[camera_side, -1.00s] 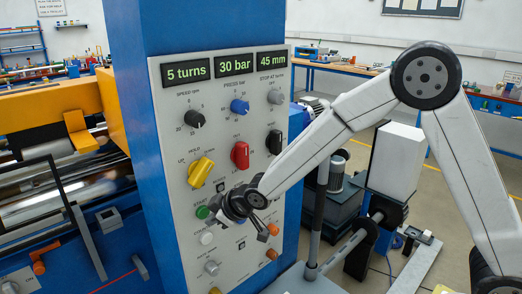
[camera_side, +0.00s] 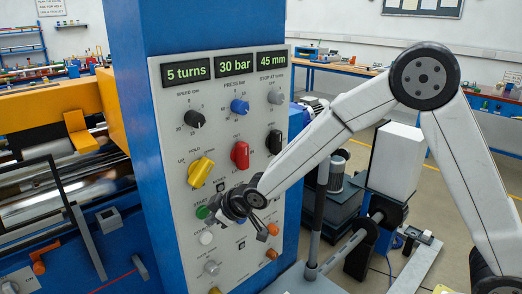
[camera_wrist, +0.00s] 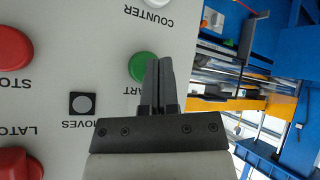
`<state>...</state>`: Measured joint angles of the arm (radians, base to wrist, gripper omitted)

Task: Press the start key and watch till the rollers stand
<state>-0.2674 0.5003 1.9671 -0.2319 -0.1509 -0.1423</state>
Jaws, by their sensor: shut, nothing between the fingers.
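The green start key (camera_side: 202,212) sits on the grey control panel, low on its left side. It also shows in the wrist view (camera_wrist: 142,66), partly covered by my fingers. My gripper (camera_side: 217,216) is shut and empty, with its fingertips at the start key. In the wrist view the dark fingers (camera_wrist: 158,64) lie together over the key's edge; I cannot tell whether they touch or press it. The shiny rollers (camera_side: 90,188) lie in the machine at the left, partly behind a dark frame. The displays (camera_side: 232,67) read 5 turns, 30 bar and 45 mm.
A red stop button (camera_wrist: 14,48) is near the start key in the wrist view. The yellow hold knob (camera_side: 201,171), red knob (camera_side: 240,154) and black knob (camera_side: 274,142) stick out above my gripper. A white counter button (camera_side: 206,238) is just below the start key.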

